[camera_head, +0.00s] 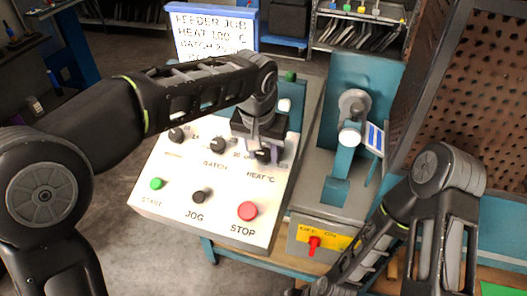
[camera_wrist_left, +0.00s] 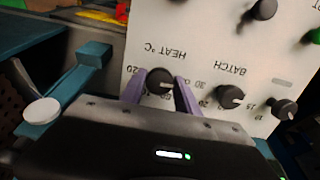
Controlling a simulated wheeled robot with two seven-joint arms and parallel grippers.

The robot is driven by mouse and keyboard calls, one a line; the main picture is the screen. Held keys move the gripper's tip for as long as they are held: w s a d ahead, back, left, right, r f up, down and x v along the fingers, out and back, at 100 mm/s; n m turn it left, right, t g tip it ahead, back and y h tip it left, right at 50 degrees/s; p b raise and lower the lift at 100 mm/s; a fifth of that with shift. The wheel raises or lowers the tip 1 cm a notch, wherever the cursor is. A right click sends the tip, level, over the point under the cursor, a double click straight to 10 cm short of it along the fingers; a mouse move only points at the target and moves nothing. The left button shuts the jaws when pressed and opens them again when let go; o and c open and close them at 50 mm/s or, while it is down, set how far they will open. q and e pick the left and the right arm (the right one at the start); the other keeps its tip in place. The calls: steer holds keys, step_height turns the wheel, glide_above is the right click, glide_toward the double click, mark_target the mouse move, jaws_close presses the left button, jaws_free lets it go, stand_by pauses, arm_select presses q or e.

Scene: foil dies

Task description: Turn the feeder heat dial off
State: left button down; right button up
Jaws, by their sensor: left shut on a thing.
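The heat dial (camera_head: 263,156) is a black knob at the right end of the top row on a white control panel (camera_head: 225,190), above the "HEAT °C" label. My left gripper (camera_head: 264,150) reaches down over it and largely covers it in the head view. In the left wrist view the purple fingers stand on either side of the heat dial (camera_wrist_left: 159,80) and are shut on it. Where its pointer stands is hard to read. My right arm is at the lower right; its gripper is out of view.
The panel also bears the batch dial (camera_head: 217,145), another black dial (camera_head: 176,135), a green start button (camera_head: 156,184), a black jog button (camera_head: 199,196) and a red stop button (camera_head: 247,211). A teal press (camera_head: 345,150) and a red switch (camera_head: 314,244) stand to the right. A job sign (camera_head: 213,30) stands behind.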

stand_by(0.3)
arm_select(q)
steer(key=c, duration=0.9)
jaws_free()
steer(key=v, duration=0.7)
steer(key=shift+s+r, duration=0.15)
steer(key=shift+r, duration=0.25)
